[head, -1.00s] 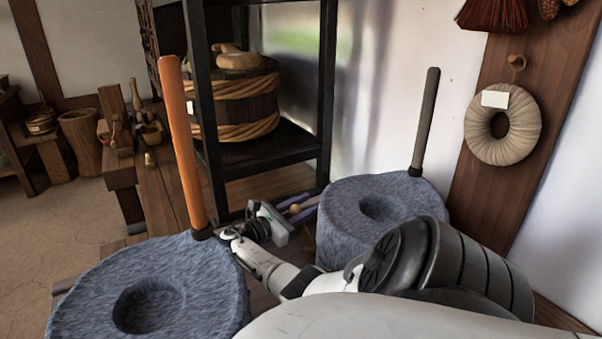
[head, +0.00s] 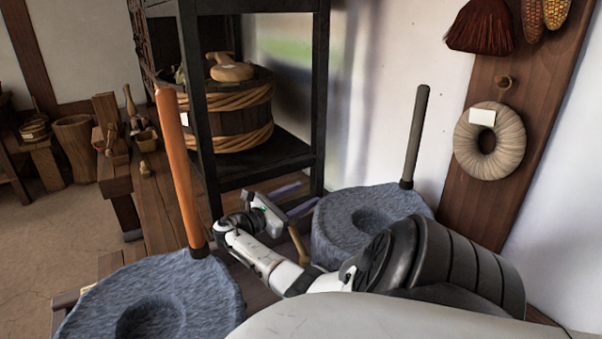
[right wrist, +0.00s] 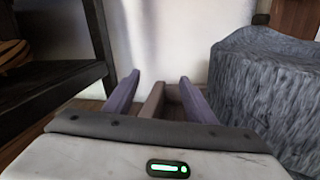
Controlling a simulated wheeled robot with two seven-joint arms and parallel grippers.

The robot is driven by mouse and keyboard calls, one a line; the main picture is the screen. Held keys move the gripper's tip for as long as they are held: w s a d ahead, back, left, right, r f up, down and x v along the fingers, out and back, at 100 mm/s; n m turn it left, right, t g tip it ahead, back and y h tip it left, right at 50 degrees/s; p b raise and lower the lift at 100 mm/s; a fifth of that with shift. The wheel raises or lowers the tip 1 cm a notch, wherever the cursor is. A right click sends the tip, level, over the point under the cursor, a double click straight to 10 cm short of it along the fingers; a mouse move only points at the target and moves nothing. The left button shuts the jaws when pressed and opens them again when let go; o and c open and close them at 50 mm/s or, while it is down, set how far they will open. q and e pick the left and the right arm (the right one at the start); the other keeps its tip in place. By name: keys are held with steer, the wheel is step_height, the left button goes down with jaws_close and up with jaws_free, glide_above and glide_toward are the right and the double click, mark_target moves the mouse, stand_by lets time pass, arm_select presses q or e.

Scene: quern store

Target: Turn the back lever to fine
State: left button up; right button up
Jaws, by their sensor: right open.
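A short tan wooden stick (head: 298,245), which looks like a lever, stands tilted between the two stone querns, near the back quern (head: 365,222). No coarse or fine marking on it is readable. My right gripper (head: 293,199) is open, its two purple fingers pointing away towards the back wall, just above and beyond the stick. In the right wrist view the open fingers (right wrist: 159,88) have brown wood showing between and beyond them; I cannot tell whether any of it is the lever. The back quern also fills the right side there (right wrist: 262,90). My left gripper is out of view.
The front quern (head: 160,300) carries a tall orange handle (head: 180,170). A grey handle (head: 416,135) rises from the back quern. A black shelf frame (head: 200,120) holding a rope-bound tub (head: 230,125) stands behind, left of the gripper.

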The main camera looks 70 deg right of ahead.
steer(key=shift+r+p, duration=0.4)
steer(key=shift+r, duration=1.1)
steer(key=shift+r, duration=0.15)
